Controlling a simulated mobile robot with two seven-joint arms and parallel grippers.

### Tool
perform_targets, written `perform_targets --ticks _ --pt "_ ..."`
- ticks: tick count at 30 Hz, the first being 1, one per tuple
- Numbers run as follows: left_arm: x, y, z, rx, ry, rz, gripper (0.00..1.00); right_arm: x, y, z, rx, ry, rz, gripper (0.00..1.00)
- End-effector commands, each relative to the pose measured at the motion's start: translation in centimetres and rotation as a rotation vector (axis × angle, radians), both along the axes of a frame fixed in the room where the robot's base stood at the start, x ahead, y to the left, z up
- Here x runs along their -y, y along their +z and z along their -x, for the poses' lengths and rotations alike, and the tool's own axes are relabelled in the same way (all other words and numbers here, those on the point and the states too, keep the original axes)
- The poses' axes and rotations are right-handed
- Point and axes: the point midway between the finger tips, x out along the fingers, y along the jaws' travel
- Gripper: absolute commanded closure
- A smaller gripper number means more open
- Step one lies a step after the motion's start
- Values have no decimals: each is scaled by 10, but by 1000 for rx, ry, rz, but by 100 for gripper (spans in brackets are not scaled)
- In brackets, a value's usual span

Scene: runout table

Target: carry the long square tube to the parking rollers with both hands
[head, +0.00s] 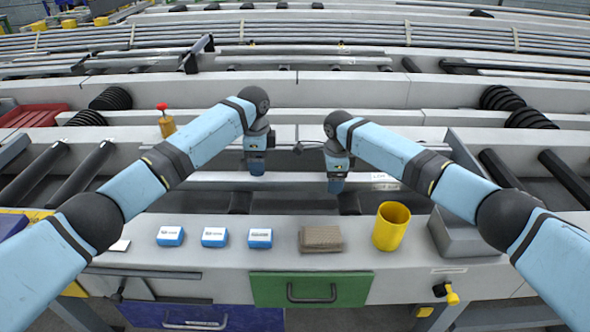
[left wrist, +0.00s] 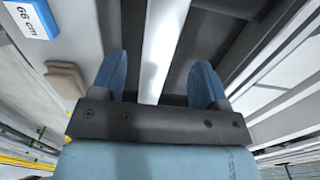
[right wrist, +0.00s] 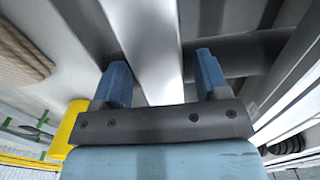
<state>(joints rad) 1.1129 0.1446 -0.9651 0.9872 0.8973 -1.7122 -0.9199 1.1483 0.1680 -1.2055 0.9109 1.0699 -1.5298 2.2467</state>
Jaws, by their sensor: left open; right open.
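The long square tube (head: 298,180) is a pale bar lying crosswise in the trough of the table, in the middle of the head view. My left gripper (head: 257,168) is open over it. In the left wrist view the tube (left wrist: 162,45) runs between the two blue fingers. My right gripper (head: 336,187) is also open over the tube, further right. Black rollers show at left (head: 80,172) and right (head: 502,170); I cannot tell which are the parking rollers.
Blue-and-white boxes (head: 214,237), a brown ribbed block (head: 321,239) and a yellow cup (head: 391,226) stand on the front ledge. A grey block (head: 460,236) sits right of the cup. A yellow post with a red knob (head: 166,122) stands behind my left arm.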

Motion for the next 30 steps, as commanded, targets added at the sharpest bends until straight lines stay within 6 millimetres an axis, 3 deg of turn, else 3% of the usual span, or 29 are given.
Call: perform_targets --ticks 6,14,30 --pt "0 39 0 2 0 0 32 0 0 0 0 0 0 32" --pt "0 52 0 0 1 0 32 0 8 0 0 0 -1 32" --pt "0 52 0 0 1 0 32 -1 108 0 2 1 -2 32"
